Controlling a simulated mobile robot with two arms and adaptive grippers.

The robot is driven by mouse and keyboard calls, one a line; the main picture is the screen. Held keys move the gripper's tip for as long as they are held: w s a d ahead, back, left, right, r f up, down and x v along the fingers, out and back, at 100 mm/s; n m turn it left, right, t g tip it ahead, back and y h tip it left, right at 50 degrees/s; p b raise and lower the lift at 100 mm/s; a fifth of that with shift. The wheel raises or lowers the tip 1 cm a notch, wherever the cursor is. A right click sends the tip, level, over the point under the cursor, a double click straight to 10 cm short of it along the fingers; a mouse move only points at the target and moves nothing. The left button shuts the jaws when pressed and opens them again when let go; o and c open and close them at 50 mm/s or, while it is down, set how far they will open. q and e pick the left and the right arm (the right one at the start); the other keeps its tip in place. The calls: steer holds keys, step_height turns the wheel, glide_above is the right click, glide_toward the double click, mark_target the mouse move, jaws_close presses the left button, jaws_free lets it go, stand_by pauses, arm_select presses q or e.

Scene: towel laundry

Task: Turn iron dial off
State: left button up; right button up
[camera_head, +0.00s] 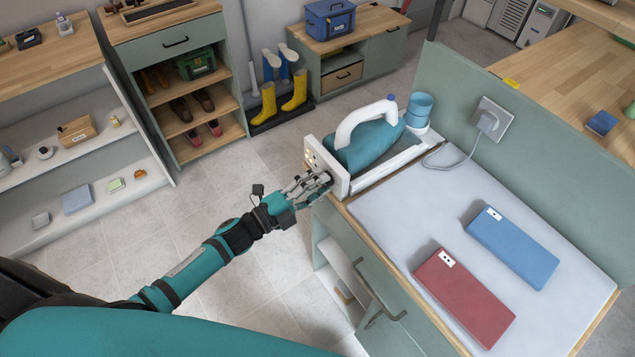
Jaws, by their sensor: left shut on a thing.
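The teal and white iron (368,137) sits on its white station (395,160) at the far left end of the ironing surface. The station has a white front panel (340,181) with small controls facing left. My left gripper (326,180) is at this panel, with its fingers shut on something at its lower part. The fingers cover the dial, so its setting is hidden. My right gripper does not show.
A blue folded towel (513,246) and a red folded towel (463,298) lie on the grey ironing surface (400,220). A plug (488,122) and cord run from the wall socket to the station. The floor left of the cabinet is clear.

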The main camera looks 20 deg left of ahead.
arm_select(q)
steer(key=shift+r+n+y+p, duration=0.2)
steer(key=shift+n+p, duration=0.45)
steer(key=shift+n, duration=1.8)
steer(key=shift+f+n+y+p, duration=0.15)
steer(key=shift+n+y+p, duration=0.4)
steer(key=shift+n, duration=1.85)
steer(key=shift+r+n+y+p, duration=0.1)
steer(key=shift+n+p, duration=0.7)
steer(key=shift+n, duration=1.65)
steer(key=o, duration=1.1)
steer(key=shift+o, duration=0.2)
steer(key=v, duration=1.2)
